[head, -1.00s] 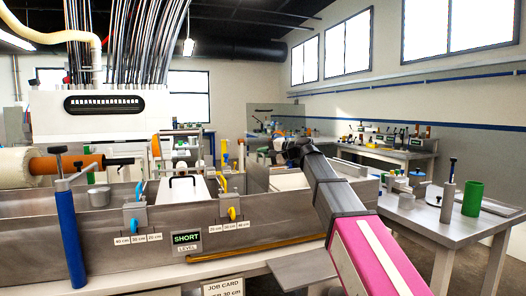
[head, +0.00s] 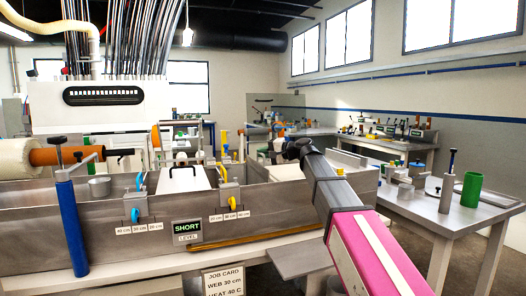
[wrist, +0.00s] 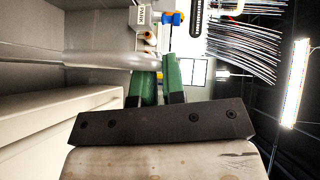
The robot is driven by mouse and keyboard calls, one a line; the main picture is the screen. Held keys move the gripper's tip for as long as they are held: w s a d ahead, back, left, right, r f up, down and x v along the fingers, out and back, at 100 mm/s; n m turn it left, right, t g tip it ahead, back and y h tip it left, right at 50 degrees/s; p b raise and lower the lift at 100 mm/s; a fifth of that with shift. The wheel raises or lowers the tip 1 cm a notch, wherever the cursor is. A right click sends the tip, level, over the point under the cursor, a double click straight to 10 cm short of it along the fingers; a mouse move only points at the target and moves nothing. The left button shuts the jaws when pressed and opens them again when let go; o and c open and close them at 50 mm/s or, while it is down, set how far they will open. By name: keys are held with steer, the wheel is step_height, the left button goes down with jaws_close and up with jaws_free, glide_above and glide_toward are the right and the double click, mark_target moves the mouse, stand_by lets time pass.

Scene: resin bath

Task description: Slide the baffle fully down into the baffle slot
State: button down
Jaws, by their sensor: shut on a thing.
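My gripper (wrist: 160,82) shows in the wrist view as two green fingers beyond a dark bolted bar. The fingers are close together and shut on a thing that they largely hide.
A white plate with a black handle (head: 183,179) is in the bath. A blue post (head: 71,230) stands at the left. A side table with a green cylinder (head: 471,194) is at the right.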

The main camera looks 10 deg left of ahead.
steer(key=shift+f, duration=3)
steer(key=c, duration=1.1)
jaws_free()
steer(key=shift+d, duration=0.1)
